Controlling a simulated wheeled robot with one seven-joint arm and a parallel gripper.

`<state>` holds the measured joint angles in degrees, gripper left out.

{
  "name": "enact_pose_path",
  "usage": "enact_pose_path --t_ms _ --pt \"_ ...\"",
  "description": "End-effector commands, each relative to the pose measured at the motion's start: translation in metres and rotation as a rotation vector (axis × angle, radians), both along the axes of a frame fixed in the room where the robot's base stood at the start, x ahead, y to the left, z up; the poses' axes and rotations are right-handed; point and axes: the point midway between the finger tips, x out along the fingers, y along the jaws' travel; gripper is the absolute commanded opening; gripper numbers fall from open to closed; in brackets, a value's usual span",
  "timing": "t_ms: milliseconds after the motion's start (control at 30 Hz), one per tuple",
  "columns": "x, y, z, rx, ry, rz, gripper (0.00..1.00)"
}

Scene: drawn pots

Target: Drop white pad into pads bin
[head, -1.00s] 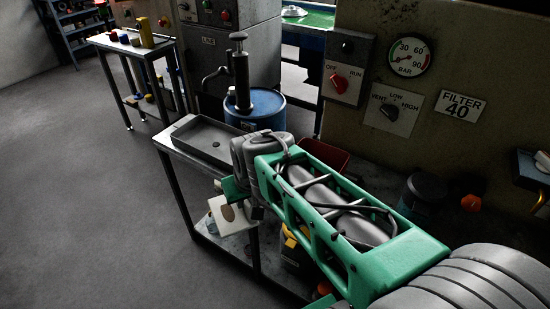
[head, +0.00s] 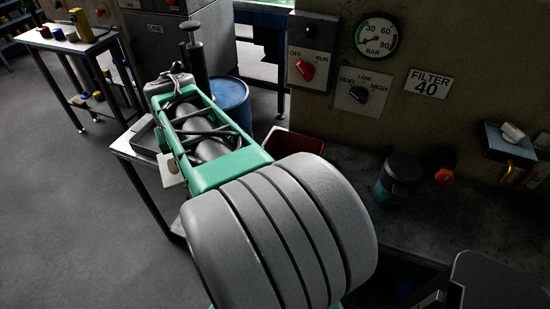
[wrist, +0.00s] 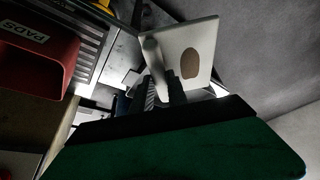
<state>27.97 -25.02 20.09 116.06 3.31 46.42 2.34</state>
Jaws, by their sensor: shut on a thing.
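The white pad (wrist: 207,40) is a flat square plate with a brown oval spot. In the head view a part of the pad (head: 169,172) shows left of my green arm, which hides the fingers. The pads bin is a red open box (wrist: 35,52) labelled PADS, left of the pad and apart from it in the wrist view. It also shows in the head view (head: 293,143), right of my arm and partly hidden by it.
A metal bench with a grey tray (head: 143,138) lies beside my arm. A blue barrel (head: 231,100) stands behind. A lidded dark container (head: 398,178) stands at the right near the control panel wall. Open floor (head: 70,220) lies to the left.

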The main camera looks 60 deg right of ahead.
Motion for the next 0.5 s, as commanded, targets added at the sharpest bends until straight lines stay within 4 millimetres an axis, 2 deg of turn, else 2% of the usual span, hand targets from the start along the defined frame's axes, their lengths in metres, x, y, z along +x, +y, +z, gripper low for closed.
enact_pose_path --t_ms 33,100,167,200,300,400,500 --pt "-0.015 -0.033 0.013 0.000 0.000 -0.096 0.00" --pt "-0.039 -0.074 0.025 0.000 0.001 -0.222 0.00" --pt "-0.063 -0.107 0.035 -0.001 -0.001 -0.329 0.00" --pt "-0.081 -0.127 0.041 0.001 0.000 -0.399 0.00" --pt "-0.128 -0.170 0.056 0.001 -0.002 -0.563 0.00" --pt "-0.170 -0.199 0.067 0.002 -0.003 -0.695 0.00" --pt "-0.201 -0.216 0.074 0.003 -0.004 -0.784 0.00"
